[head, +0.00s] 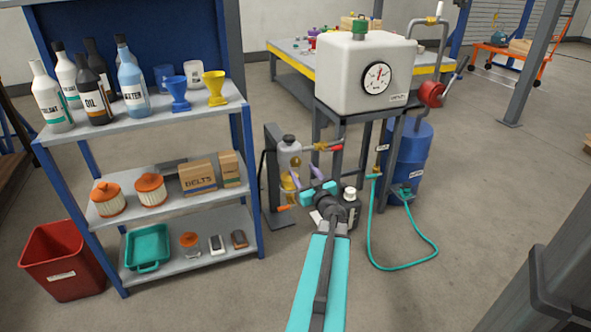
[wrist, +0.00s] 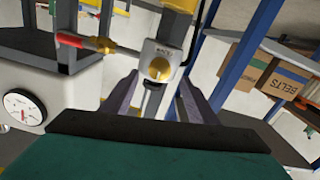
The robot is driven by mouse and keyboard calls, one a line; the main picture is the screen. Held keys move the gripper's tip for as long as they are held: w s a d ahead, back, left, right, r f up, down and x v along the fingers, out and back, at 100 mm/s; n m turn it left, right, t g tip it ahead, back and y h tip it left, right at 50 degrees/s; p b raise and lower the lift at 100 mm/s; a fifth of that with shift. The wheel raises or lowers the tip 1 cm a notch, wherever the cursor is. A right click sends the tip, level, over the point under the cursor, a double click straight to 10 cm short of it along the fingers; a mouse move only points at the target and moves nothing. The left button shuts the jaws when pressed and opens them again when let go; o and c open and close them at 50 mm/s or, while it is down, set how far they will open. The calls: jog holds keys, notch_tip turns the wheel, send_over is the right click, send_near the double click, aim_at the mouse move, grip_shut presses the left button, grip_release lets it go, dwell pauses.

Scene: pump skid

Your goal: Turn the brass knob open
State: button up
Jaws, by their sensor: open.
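The brass knob (wrist: 159,68) shows in the wrist view on the front of a pale, labelled body (wrist: 165,52). It lies beyond my fingertips, near the middle of the gap between them. My gripper (wrist: 158,92) is open and empty, with one finger on each side of the gap and no contact visible. In the head view my gripper (head: 306,180) is in front of the pale unit (head: 289,153) on its grey post.
A pipe with a red end (wrist: 75,40) sticks out beside the knob. The white tank with a gauge (head: 367,72) stands on a frame to the right. A blue-post shelf (head: 190,201) is to the left. A teal hose (head: 400,266) loops on the floor.

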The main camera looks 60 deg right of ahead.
aim_at(297, 163)
jog(key=shift+b+x, duration=0.7)
jog(key=shift+x, duration=2.25)
jog(key=shift+c, duration=0.4)
